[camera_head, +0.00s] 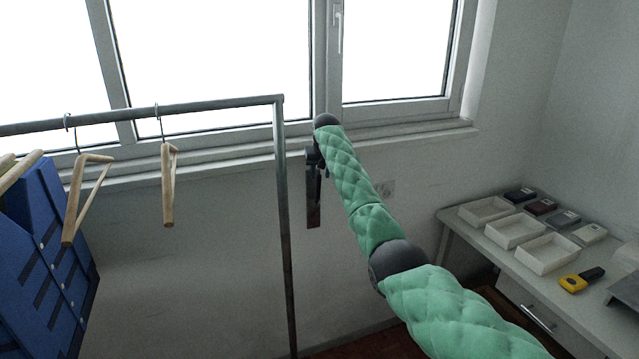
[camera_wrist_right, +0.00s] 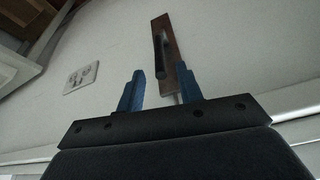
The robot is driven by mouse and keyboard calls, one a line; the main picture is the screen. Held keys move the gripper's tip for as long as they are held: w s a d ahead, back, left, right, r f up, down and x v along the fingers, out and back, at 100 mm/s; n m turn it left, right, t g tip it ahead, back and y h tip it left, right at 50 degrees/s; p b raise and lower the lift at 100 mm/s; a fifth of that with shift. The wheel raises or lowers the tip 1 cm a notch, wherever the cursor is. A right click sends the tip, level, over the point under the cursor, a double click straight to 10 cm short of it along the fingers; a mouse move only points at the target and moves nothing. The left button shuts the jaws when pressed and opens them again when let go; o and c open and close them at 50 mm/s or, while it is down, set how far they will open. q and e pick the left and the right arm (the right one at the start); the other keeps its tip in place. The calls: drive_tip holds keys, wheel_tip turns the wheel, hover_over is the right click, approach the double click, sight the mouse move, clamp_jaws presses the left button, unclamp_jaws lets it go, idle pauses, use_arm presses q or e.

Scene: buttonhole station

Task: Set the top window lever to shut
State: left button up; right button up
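A narrow brown plate (camera_head: 313,205) is fixed upright on the wall below the window sill. In the right wrist view the plate (camera_wrist_right: 171,50) carries a dark lever (camera_wrist_right: 159,55), which lies roughly along the plate. My right gripper (camera_wrist_right: 160,86) is open. Its two blue fingers stand apart, with the lever's end appearing between them; contact cannot be told. In the head view my right gripper (camera_head: 321,168) is at the plate's upper part, which it and the wrist partly hide. A white handle (camera_head: 338,30) is on the window frame above. My left gripper is not in view.
A side table at right holds white trays (camera_head: 515,230) and a yellow-black tool (camera_head: 581,280). A wall socket (camera_wrist_right: 81,77) is beside the plate.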

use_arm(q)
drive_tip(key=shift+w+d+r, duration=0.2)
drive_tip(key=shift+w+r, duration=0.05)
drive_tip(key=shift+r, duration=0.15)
use_arm(e)
drive_tip(key=shift+s+r, duration=0.15)
drive_tip(key=shift+r, duration=0.35)
